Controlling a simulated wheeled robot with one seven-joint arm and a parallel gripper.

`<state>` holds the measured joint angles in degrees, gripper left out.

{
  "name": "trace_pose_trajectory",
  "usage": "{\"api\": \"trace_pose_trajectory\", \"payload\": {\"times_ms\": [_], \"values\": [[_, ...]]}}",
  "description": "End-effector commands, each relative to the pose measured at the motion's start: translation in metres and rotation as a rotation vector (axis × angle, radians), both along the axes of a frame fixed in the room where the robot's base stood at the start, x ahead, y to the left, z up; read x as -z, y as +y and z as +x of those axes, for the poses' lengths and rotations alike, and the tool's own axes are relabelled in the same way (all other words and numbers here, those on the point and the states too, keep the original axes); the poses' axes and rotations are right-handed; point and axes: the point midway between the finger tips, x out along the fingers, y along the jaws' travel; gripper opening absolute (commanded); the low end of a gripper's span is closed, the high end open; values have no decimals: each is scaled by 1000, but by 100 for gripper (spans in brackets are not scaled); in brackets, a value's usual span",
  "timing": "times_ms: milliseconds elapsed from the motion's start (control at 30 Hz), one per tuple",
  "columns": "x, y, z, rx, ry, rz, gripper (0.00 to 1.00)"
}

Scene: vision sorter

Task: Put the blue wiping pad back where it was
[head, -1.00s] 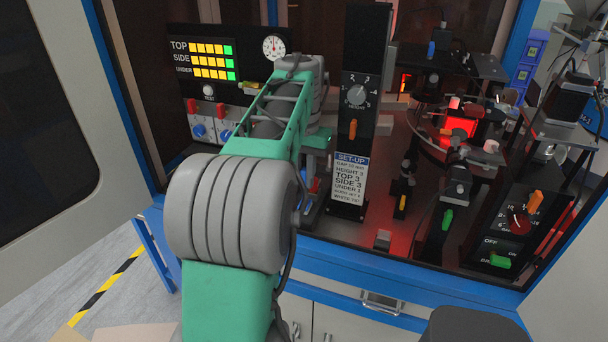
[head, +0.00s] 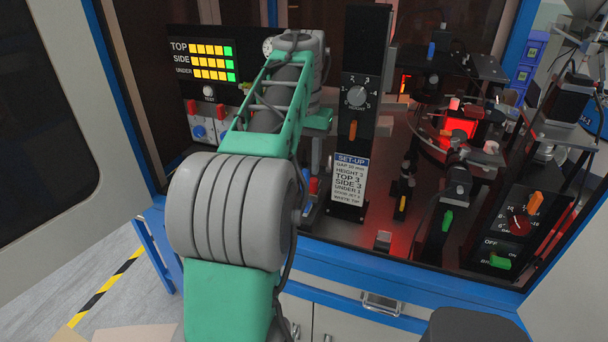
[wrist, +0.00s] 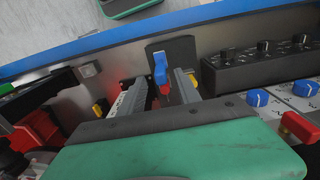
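My gripper (wrist: 160,82) shows in the wrist view with its two grey fingers apart. A small upright blue piece with a red part (wrist: 160,66) shows in the gap between the fingertips, seemingly beyond and below them, by a dark plate (wrist: 183,47). I cannot tell for sure whether it is the wiping pad; no other clear pad shows. In the head view my gripper (head: 317,148) hangs behind my forearm, left of the height dial post, largely hidden. A red and blue item (head: 313,187) stands below it on the bench.
The height post (head: 355,100) with its set-up card stands close to the right of my gripper. Further right are a red-lit disc (head: 460,128) and switch boxes. The lamp panel (head: 205,65) and blue knobs are on the left. A blue front rail (head: 400,285) edges the bench.

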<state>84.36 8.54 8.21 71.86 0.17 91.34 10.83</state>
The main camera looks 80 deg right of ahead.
Motion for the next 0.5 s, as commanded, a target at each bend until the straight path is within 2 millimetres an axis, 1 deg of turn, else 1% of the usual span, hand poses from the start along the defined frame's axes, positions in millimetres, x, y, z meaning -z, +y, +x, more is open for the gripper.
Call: {"api": "trace_pose_trajectory", "payload": {"times_ms": [33,100,233,333,433,467,500], "values": [[-15,-1,0,0,-1,-3,39],[-33,-1,0,0,-1,-3,39],[-59,-1,0,0,0,-1,39],[-70,0,0,0,0,0,39],[-73,0,1,-2,0,1,39],[-73,1,3,-8,0,0,39],[-72,3,11,-27,0,-3,39]]}}
